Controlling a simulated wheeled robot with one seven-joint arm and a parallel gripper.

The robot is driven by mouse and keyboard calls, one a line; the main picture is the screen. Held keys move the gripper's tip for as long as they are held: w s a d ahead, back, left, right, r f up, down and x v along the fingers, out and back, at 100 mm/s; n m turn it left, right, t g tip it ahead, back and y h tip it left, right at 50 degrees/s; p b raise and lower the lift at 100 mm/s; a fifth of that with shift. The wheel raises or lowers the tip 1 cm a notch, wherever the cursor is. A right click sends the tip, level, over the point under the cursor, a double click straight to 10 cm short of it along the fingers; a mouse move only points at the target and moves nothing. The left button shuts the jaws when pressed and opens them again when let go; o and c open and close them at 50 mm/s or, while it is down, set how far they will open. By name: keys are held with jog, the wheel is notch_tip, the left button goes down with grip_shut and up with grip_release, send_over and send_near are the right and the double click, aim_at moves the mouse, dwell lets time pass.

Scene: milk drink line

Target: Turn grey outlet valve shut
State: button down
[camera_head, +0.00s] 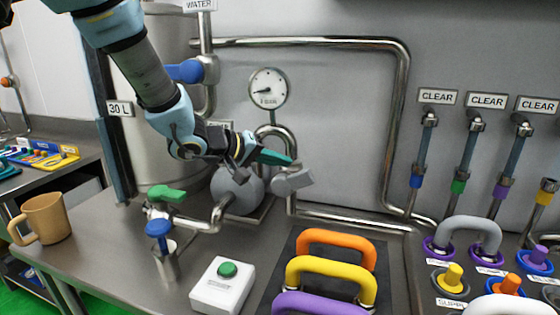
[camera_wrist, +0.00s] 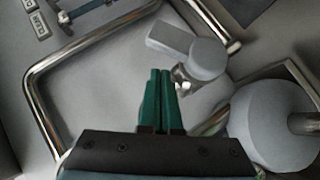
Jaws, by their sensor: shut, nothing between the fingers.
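The grey outlet valve handle (camera_head: 294,182) sits on a steel pipe at the middle of the head view, right of the round grey pump body (camera_head: 236,190). In the wrist view the handle (camera_wrist: 188,50) is a rounded hub with a flat lever pointing left. My gripper (camera_head: 290,160) has green fingers, shut and empty, just above the handle. In the wrist view the fingertips (camera_wrist: 160,72) lie just below the lever. I cannot tell whether they touch it.
A pressure gauge (camera_head: 268,88) stands behind my gripper. A green-handled valve (camera_head: 166,193) and a blue-handled valve (camera_head: 158,228) stand at the left. A white box with a green button (camera_head: 222,287) and orange, yellow and purple handles (camera_head: 336,243) are in front.

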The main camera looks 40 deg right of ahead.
dwell(0.3)
jog(key=s+d+m+t+y, duration=0.1)
jog(key=s+m+t+y+b, duration=0.1)
jog(key=t, duration=0.1)
jog(key=shift+s+d+f+y, duration=0.4)
